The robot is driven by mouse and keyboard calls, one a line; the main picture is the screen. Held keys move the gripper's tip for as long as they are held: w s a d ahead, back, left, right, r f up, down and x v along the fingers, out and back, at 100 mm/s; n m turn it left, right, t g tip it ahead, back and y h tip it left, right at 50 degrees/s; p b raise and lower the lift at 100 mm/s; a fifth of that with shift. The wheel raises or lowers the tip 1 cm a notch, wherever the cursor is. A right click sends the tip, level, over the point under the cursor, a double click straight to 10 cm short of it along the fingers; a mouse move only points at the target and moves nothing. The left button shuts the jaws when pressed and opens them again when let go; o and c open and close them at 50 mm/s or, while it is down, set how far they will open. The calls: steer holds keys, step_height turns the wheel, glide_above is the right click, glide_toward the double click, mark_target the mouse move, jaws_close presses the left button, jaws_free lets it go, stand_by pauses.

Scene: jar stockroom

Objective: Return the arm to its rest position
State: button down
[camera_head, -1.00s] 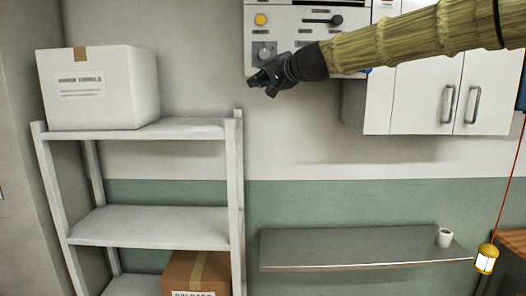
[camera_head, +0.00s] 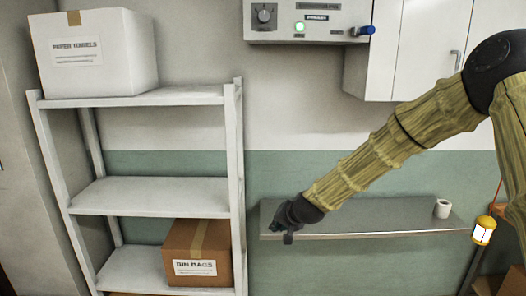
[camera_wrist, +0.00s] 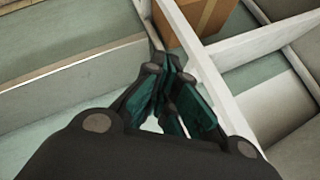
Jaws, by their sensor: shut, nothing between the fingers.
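My gripper (camera_head: 287,228) is at the end of my arm, which reaches down and to the left from the right side of the head view. It is in front of the left end of the grey wall shelf, just right of the white rack. In the wrist view my gripper (camera_wrist: 168,80) has its dark teal fingers together, with nothing between them.
A white rack (camera_head: 150,98) holds a paper towels box (camera_head: 100,60) on top and a bin bags box (camera_head: 198,255) low down. The grey wall shelf (camera_head: 360,222) carries a white cup (camera_head: 442,208). A control panel (camera_head: 305,20), white cabinet (camera_head: 410,50) and hanging lantern (camera_head: 483,232) are nearby.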

steer(key=s+d+f+n+g+h+b, duration=0.1)
steer(key=s+d+f, duration=0.2)
steer(key=s+f, duration=0.6)
steer(key=s+d+f+g+h+b, duration=0.1)
steer(key=s+d+f+g, duration=0.15)
steer(key=s+f, duration=0.65)
steer(key=s+d+f+n+g+h+b, duration=0.1)
steer(key=s+d+f, duration=0.3)
steer(key=f, duration=0.9)
steer(key=s+d+f+g+b, duration=0.1)
steer(key=s+f, duration=0.3)
steer(key=s, duration=0.7)
steer(key=s+d+f+n+g+b, duration=0.1)
steer(key=s+d+f, duration=0.3)
steer(key=s, duration=0.7)
steer(key=s+d+f+n+g+h+b, duration=0.1)
steer(key=s+f, duration=0.4)
steer(key=s, duration=0.5)
steer(key=shift+s+d+f+g+b, duration=0.35)
steer(key=shift+s+d+f+b, duration=0.1)
steer(key=shift+d, duration=0.8)
